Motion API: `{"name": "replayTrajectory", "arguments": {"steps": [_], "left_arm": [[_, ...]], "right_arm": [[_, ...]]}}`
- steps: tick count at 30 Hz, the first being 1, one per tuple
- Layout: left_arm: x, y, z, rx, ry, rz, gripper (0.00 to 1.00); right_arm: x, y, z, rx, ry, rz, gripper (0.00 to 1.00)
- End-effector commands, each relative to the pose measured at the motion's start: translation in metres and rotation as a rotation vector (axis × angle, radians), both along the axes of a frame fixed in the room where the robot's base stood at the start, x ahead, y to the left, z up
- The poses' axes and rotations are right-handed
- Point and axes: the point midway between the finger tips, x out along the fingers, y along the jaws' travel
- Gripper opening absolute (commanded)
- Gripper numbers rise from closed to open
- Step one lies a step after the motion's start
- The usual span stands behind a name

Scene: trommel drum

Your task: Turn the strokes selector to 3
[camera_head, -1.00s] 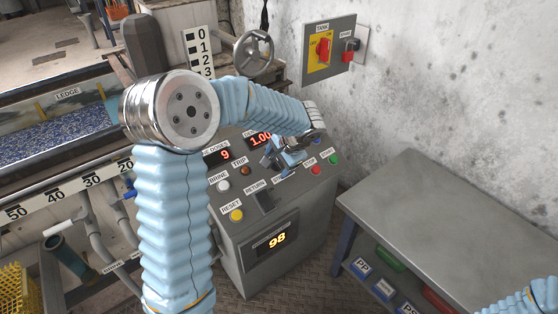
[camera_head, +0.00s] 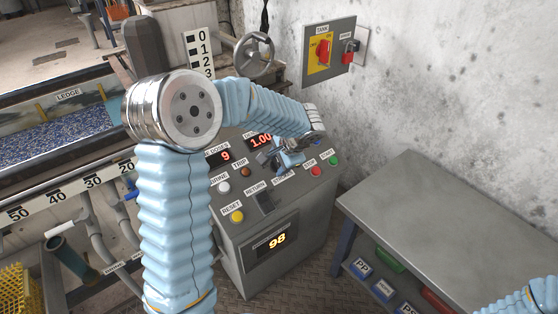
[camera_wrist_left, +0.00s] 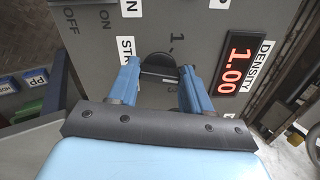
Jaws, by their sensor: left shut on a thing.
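The strokes selector is a dark round knob (camera_wrist_left: 158,64) on the grey control panel, partly hidden by my left gripper. In the left wrist view it sits between the two blue fingers of my left gripper (camera_wrist_left: 160,68), which is shut on it. Printed digits show around it; a 1 is above and a 3 is partly visible below. The knob's pointer direction cannot be made out. In the head view my left gripper (camera_head: 287,160) reaches down to the panel and covers the selector. My right gripper is not in view.
The control panel (camera_head: 226,250) carries a red stop button (camera_head: 316,171), a green start button (camera_head: 334,160) and a yellow reset button (camera_head: 236,216). The density display (camera_wrist_left: 236,76) reads 1.00. A grey table (camera_head: 430,205) stands to the right.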

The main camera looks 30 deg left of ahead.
Motion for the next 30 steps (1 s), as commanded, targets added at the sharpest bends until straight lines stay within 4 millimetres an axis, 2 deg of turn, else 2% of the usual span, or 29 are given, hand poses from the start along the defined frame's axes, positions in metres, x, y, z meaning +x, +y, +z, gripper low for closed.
{"name": "replayTrajectory", "arguments": {"steps": [18, 30], "left_arm": [[0.002, 0.000, 0.004, 0.100, 0.245, -0.498, 0.18], [0.003, 0.000, 0.003, 0.145, 0.353, -0.721, 0.18]], "right_arm": [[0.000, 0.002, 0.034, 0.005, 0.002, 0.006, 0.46], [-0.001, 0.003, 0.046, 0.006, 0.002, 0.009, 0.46]]}}
